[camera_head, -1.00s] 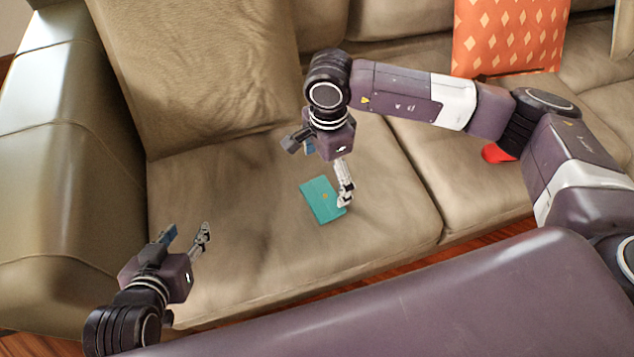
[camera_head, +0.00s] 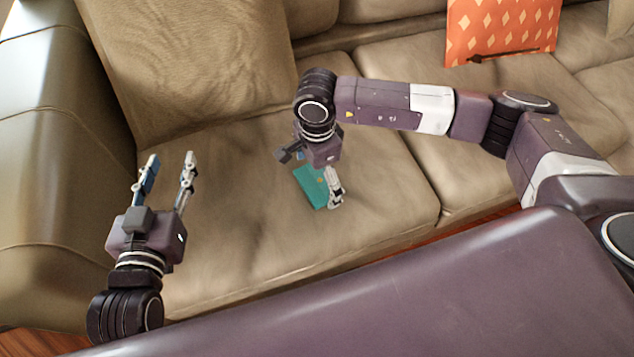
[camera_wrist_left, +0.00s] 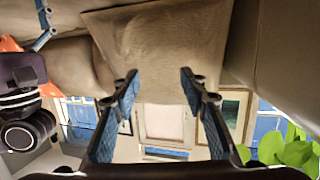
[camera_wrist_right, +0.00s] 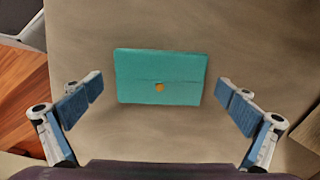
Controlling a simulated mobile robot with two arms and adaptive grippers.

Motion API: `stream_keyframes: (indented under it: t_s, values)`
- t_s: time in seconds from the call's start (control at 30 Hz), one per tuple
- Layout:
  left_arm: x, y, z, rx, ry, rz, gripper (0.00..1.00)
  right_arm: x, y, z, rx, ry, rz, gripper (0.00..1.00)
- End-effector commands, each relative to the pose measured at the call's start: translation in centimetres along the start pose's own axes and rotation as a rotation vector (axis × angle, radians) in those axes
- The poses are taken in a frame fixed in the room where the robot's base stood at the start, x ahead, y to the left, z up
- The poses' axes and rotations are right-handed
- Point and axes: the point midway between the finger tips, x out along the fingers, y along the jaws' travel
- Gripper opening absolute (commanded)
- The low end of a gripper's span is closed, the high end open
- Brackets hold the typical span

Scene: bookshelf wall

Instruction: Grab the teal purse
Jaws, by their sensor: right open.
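The teal purse (camera_head: 311,187) lies flat on the sofa seat in the head view, partly hidden by my right gripper (camera_head: 312,178). In the right wrist view the whole purse (camera_wrist_right: 160,77) shows, with a small orange clasp, between and beyond the fingertips of my right gripper (camera_wrist_right: 160,92). The right fingers are spread wide on either side and do not touch it. My left gripper (camera_head: 170,165) is open and empty over the left part of the seat. Its spread fingers also show in the left wrist view (camera_wrist_left: 158,80).
The beige sofa has a large cushion (camera_head: 195,55) at the back left and an armrest (camera_head: 50,150) at the left. The seat around the purse is clear.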

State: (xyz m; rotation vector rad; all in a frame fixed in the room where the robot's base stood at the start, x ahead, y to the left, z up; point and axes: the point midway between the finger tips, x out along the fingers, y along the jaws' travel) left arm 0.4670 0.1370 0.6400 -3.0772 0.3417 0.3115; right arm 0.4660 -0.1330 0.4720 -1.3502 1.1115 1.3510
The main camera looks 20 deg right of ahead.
Motion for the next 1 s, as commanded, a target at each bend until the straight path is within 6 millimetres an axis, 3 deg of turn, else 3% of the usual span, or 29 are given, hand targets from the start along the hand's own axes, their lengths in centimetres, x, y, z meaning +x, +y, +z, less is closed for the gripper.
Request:
stream_keyframes:
  t_s: [0.17, 0.53, 0.87, 1.0]
  values:
    - [0.0, 0.0, 0.0, 0.0, -0.001, 0.0, 0.4, 0.0, 0.0, 0.0, 0.0, 0.0, 0.0, 0.98]
    - [0.0, 0.0, 0.0, 0.0, -0.001, -0.001, 0.4, -0.1, 0.0, 0.0, 0.0, 0.0, 0.0, 0.57]
    - [-0.1, -0.1, 0.1, 0.0, -0.014, -0.001, 0.4, -0.6, -0.1, 0.0, 0.001, 0.0, -0.002, 0.57]
    - [-0.5, -0.3, 2.5, 0.0, -0.116, -0.006, 0.4, -2.2, -0.1, 0.0, 0.0, -0.002, -0.004, 0.57]
